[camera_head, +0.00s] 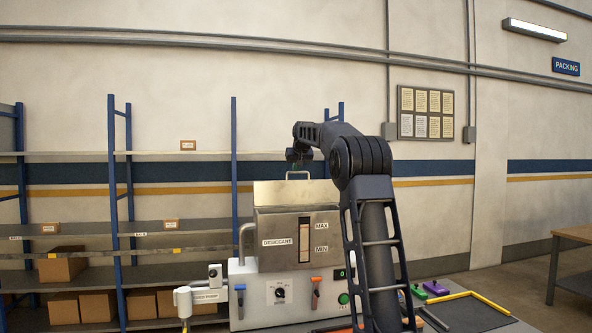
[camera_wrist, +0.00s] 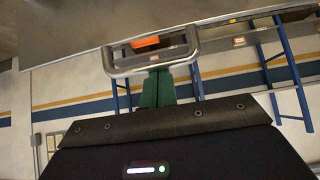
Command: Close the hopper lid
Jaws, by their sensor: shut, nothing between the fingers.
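The hopper (camera_head: 275,240) is a metal box labelled DESICCANT on top of a white machine. Its lid (camera_head: 275,194) shows as a plain metal panel above the hopper front, apparently raised, with a looped handle (camera_head: 298,173) at its top edge. Its exact tilt is unclear. In the wrist view, the lid (camera_wrist: 150,28) fills the top and its handle (camera_wrist: 115,62) crosses the middle. My gripper (camera_wrist: 157,76) is shut and empty, its green fingers reaching to the handle's bar, which covers their ends. I cannot tell whether they touch. An orange patch shows through the loop.
Blue-framed shelves (camera_head: 115,200) with cardboard boxes stand behind the machine. The machine's front (camera_head: 280,300) carries a dial, levers and buttons. A white pipe fitting (camera_head: 183,300) stands at its left. A dark tray (camera_head: 467,312) with yellow edging lies at right, near a wooden table (camera_head: 575,233).

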